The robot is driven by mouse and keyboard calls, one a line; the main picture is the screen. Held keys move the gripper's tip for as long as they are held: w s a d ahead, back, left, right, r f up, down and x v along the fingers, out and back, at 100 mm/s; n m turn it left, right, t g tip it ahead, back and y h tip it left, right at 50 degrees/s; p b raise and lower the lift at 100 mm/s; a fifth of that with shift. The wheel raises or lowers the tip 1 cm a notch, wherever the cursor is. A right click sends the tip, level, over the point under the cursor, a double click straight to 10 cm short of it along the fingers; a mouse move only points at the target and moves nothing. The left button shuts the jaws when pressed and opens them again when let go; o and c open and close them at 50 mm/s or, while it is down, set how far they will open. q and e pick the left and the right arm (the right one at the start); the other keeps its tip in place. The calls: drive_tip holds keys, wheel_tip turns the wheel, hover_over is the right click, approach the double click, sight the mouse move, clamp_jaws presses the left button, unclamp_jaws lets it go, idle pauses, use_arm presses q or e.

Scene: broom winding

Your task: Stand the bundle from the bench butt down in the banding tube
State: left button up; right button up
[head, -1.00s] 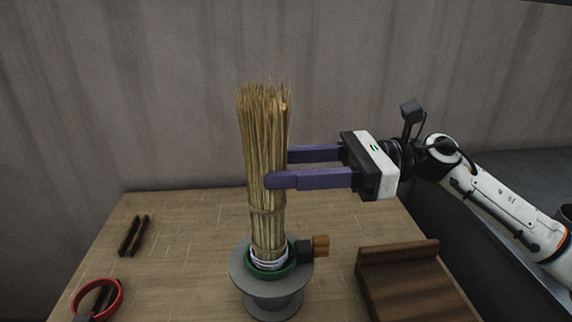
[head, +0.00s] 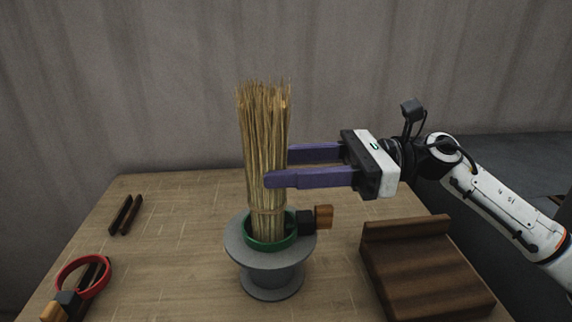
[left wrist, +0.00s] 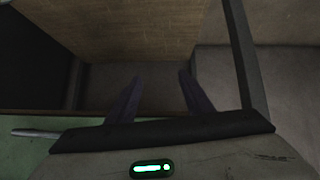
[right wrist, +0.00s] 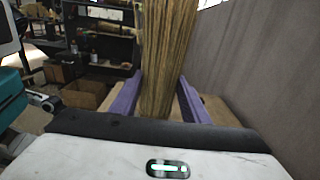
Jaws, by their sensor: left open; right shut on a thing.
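The straw bundle (head: 265,130) stands upright, butt down, in the grey flanged banding tube (head: 270,272) with the green ring (head: 270,245) at its mouth. Its butt is hidden inside the ring, and a tie shows just above. My right gripper (head: 277,167) comes from the right and is shut on the bundle at mid-height, one finger in front. The right wrist view shows the bundle (right wrist: 163,60) between the purple fingers. My left gripper (left wrist: 161,76) shows only in the left wrist view, its fingers apart with nothing between them.
A black and wooden knob (head: 322,217) sticks out right of the ring. A dark wooden stepped block (head: 425,270) lies at the right. A red ring clamp (head: 82,275) and two dark sticks (head: 125,214) lie at the left. The bench (head: 180,240) between is clear.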

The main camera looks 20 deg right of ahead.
drive_tip(key=o, duration=1.1)
drive_tip(key=shift+o, duration=0.2)
drive_tip(key=shift+f, duration=0.1)
drive_tip(key=b+v, duration=0.1)
drive_tip(key=v, duration=0.9)
drive_tip(key=shift+b, duration=0.35)
drive_tip(key=shift+s+d, duration=0.1)
